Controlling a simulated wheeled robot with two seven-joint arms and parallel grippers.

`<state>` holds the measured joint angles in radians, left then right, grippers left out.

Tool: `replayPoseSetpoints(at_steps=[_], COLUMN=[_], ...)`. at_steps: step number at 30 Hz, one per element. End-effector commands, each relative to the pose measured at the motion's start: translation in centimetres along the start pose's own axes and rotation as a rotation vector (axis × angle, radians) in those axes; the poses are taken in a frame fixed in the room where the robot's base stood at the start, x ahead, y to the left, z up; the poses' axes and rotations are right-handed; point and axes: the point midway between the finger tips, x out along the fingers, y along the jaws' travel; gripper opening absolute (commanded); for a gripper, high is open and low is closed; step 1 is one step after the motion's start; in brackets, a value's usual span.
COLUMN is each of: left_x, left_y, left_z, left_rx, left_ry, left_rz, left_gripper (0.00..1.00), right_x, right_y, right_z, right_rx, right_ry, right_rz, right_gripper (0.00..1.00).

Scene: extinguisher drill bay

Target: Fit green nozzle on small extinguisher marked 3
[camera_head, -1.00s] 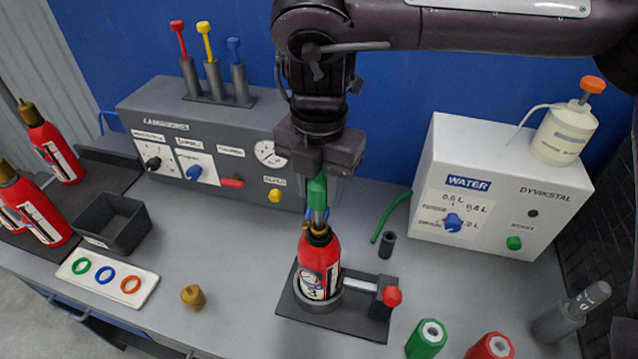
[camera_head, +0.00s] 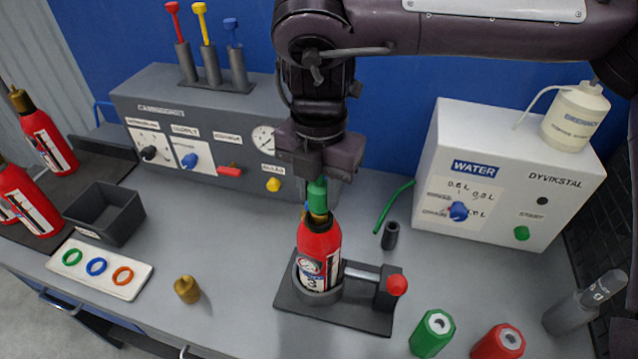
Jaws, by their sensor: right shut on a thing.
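The small red extinguisher marked 3 (camera_head: 318,250) stands upright in the round holder of a dark clamp stand (camera_head: 345,308) at the middle front of the bench. My right gripper (camera_head: 318,180) points down straight above it and is shut on the green nozzle (camera_head: 317,197). The nozzle's lower end is at the extinguisher's neck. I cannot tell whether it is seated there or only touching. My left gripper is not in view.
A brass cap (camera_head: 187,289) and a white plate with coloured rings (camera_head: 100,268) lie to the left. A grey bin (camera_head: 105,215) stands behind them. Green (camera_head: 432,334) and red (camera_head: 498,343) hexagonal pieces stand at front right. The water box (camera_head: 500,180) is at back right.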

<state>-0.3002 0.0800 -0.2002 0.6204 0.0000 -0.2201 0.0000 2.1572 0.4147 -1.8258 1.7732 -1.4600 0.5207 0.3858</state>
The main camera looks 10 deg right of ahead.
Motion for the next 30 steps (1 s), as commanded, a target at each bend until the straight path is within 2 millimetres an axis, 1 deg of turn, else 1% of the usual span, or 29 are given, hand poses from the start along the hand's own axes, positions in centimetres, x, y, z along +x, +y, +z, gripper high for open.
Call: replayPoseSetpoints(at_steps=[5,14,15,20,27,30], left_x=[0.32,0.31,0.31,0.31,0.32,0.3], left_y=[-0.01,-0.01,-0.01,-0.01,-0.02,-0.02], left_z=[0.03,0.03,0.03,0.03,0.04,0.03], left_rx=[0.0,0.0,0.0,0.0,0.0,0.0], left_ry=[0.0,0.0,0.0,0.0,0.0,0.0], left_rz=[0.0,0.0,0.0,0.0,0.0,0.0], left_gripper=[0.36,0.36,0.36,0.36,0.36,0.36], right_x=[0.53,0.54,0.54,0.55,0.55,0.03], right_y=[0.01,0.01,0.01,0.01,0.0,0.04], right_z=[0.0,0.01,0.01,0.02,0.02,0.06], right_rx=[0.0,0.0,0.0,0.0,0.0,0.001], right_ry=[0.0,0.0,0.0,0.0,0.0,-0.002], right_rz=[0.001,0.001,0.001,0.001,0.0,0.001], right_gripper=[0.06,0.06,0.37,0.57,0.57,0.57])
